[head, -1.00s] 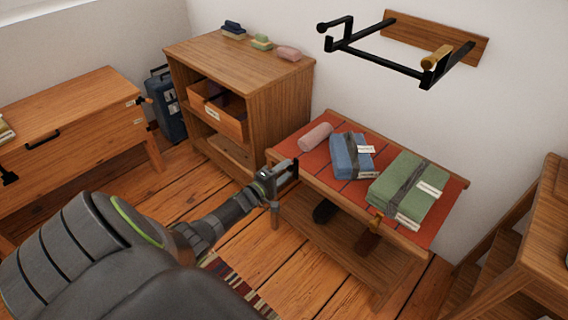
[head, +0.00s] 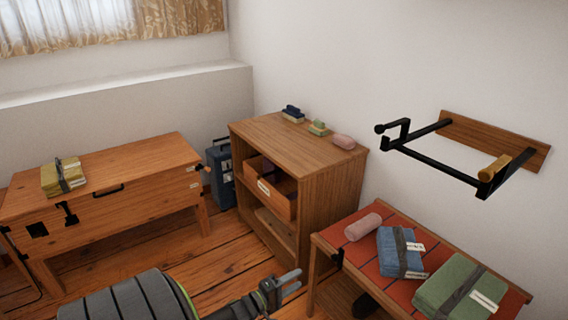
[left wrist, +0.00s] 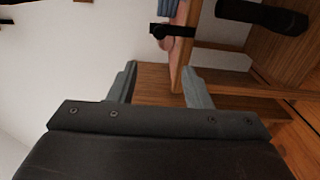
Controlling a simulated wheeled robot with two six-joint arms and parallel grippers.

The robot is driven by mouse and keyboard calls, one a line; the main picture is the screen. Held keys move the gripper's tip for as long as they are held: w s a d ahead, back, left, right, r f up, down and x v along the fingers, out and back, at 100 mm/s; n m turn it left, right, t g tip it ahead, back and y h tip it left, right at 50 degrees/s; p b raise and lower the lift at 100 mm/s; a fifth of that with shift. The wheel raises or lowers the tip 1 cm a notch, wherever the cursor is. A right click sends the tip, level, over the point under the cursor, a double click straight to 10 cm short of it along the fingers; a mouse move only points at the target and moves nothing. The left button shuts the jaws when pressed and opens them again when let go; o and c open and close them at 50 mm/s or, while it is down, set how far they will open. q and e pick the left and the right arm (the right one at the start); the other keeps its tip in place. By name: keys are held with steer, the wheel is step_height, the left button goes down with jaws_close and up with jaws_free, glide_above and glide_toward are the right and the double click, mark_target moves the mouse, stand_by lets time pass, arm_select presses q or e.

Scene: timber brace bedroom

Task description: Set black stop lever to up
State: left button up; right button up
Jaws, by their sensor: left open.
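My left gripper (head: 288,283) is open and empty, in front of the red-topped bench's left end. In the left wrist view its two fingers (left wrist: 162,85) stand apart with nothing between them. A black lever-like piece with a rounded end (left wrist: 172,30) crosses the bench edge beyond the fingers, apart from them. A black wall frame (head: 440,165) also carries a raised black arm with a knob (head: 393,130) at its left and a brass-coloured piece (head: 495,167) at its right. I cannot tell which black piece is the stop lever. My right gripper is not in view.
The bench (head: 362,255) holds a pink roll (head: 363,227), a blue bundle (head: 397,254) and a green bundle (head: 460,294). A wooden cabinet (head: 330,200) stands behind it. A wooden chest (head: 130,185) is at left. Floor between is open.

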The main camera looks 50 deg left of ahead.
arm_select(q)
steer(key=shift+s+a, duration=0.15)
steer(key=shift+s, duration=1.55)
